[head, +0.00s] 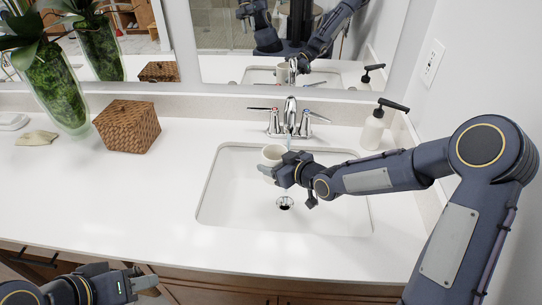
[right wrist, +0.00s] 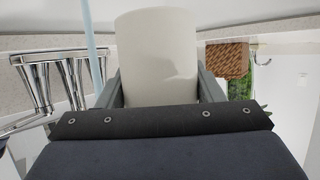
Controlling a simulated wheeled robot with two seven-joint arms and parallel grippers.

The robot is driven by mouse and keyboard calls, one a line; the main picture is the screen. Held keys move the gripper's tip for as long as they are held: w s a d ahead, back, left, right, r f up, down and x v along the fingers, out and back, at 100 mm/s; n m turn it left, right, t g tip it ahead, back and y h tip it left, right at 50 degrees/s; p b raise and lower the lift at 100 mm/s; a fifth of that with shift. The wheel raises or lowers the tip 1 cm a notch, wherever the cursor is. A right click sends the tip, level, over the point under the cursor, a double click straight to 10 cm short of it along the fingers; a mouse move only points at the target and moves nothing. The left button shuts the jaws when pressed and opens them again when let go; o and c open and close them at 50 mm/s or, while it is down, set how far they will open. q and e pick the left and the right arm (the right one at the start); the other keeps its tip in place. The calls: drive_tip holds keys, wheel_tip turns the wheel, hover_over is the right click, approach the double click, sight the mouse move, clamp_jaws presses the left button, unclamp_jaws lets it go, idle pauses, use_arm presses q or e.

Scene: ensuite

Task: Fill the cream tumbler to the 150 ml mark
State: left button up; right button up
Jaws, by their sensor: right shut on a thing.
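The cream tumbler (head: 272,155) is held over the sink by my right gripper (head: 276,168), which is shut on it. In the right wrist view the tumbler (right wrist: 158,55) sits between the two fingers (right wrist: 160,92). A thin pale blue stream of water (head: 291,143) comes down from the chrome faucet (head: 291,112). In the right wrist view the stream (right wrist: 91,45) runs beside the tumbler, on its left. The inside, water level and any 150 ml mark cannot be made out. My left gripper (head: 146,279) is open and empty at the counter's front edge.
The white sink (head: 240,205) with its drain (head: 285,202) lies below the tumbler. A soap dispenser (head: 373,130) stands right of the faucet. A woven box (head: 127,127) and a plant vase (head: 58,90) stand at the left. The left front counter (head: 110,205) is clear.

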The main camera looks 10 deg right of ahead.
drive_tip(key=shift+w+d+r+p, duration=0.1)
drive_tip(key=shift+w+d+p, duration=0.4)
drive_tip(key=shift+w+d, duration=0.55)
drive_tip(key=w+d+p, duration=0.2)
drive_tip(key=w, duration=0.1)
drive_tip(key=shift+w+d+p, duration=0.1)
drive_tip(key=shift+w+p, duration=0.1)
drive_tip(key=shift+p, duration=0.15)
idle(2.8)
